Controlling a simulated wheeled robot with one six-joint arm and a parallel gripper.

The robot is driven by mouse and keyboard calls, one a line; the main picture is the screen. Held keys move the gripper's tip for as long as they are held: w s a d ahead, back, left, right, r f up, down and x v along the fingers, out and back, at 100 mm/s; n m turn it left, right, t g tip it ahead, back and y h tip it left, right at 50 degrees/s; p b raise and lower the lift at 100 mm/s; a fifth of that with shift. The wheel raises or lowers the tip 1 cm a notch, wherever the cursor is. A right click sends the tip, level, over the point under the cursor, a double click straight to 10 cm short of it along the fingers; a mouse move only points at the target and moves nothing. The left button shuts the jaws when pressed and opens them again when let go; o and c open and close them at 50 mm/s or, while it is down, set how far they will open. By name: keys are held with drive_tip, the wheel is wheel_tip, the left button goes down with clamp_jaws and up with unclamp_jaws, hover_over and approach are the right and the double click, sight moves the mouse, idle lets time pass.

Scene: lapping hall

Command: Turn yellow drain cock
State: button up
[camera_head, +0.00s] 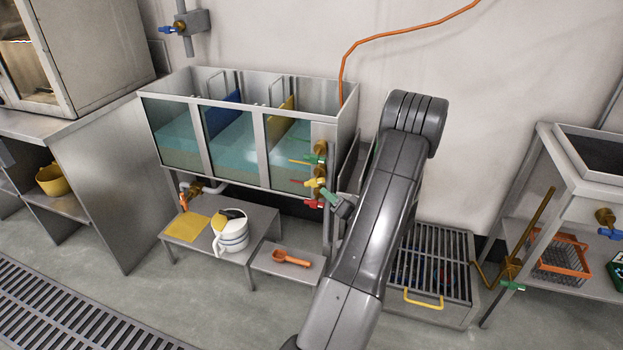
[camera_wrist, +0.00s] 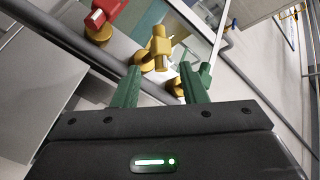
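The yellow drain cock (camera_head: 313,182) is on the right end of the tank, between a green-handled cock (camera_head: 318,150) above and a red-handled cock (camera_head: 313,204) below. In the wrist view the yellow cock (camera_wrist: 160,45) shows just beyond the gap between my green fingers. My gripper (camera_head: 332,198) is close to the right of the yellow and red cocks. In the wrist view my gripper (camera_wrist: 160,76) is open, its fingers apart with nothing clamped. The red handle (camera_wrist: 104,14) is at the upper left there. I cannot tell whether a finger touches any cock.
The steel tank (camera_head: 202,148) has glass-fronted compartments of bluish liquid. A low bench below holds a white jug (camera_head: 231,235) and a yellow cloth (camera_head: 186,227). An orange scoop (camera_head: 291,258) lies on a lower step. A grated stand (camera_head: 437,265) is at the right.

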sight(314, 182)
drive_tip(key=x, duration=1)
drive_tip(key=shift+w+a, duration=0.2)
drive_tip(key=shift+w, duration=0.15)
clamp_jaws()
